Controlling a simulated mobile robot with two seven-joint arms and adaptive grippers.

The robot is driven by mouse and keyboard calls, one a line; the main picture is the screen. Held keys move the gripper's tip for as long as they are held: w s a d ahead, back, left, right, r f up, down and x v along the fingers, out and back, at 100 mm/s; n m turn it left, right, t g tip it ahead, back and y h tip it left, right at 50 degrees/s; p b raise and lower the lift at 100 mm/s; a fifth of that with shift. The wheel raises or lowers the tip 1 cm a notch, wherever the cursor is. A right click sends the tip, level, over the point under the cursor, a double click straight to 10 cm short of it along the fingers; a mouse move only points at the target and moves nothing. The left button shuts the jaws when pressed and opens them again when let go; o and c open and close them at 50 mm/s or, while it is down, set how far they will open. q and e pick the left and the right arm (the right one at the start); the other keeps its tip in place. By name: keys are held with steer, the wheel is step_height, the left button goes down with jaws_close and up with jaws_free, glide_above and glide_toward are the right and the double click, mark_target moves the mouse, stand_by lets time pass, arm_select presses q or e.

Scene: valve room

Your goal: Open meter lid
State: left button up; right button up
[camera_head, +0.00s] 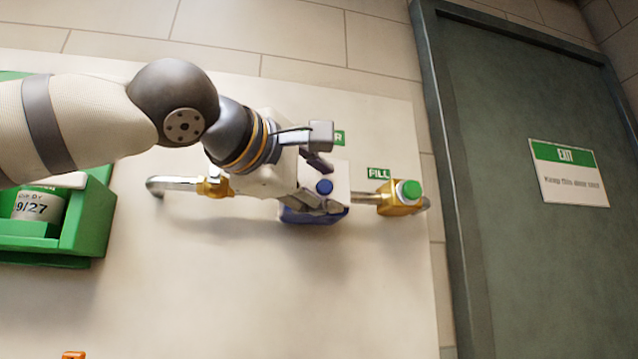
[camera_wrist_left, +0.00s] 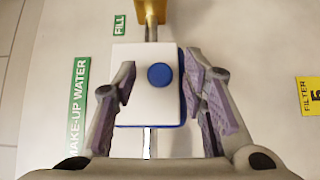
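The meter is a blue box with a white lid (camera_wrist_left: 133,102) and a round blue knob (camera_wrist_left: 158,76), fixed on a pipe on the wall panel. In the head view its blue body (camera_head: 312,215) and blue knob (camera_head: 324,187) show beside my left gripper (camera_head: 322,180), which hides part of it. The lid looks shut. In the left wrist view my left gripper (camera_wrist_left: 160,95) is open, with one finger over the lid's left part and the other by its right edge. Nothing is held. Whether the fingers touch the meter I cannot tell. My right gripper is out of view.
A brass valve with a green knob (camera_head: 409,190) sits on the pipe to the right, under a FILL sign (camera_head: 379,173). A green holder (camera_head: 85,225) hangs at left. A grey door (camera_head: 520,200) stands at right. The panel below the meter is clear.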

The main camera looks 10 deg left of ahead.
arm_select(q)
jaws_close()
steer(key=shift+s+a+r, duration=0.1)
steer(key=shift+r, duration=0.05)
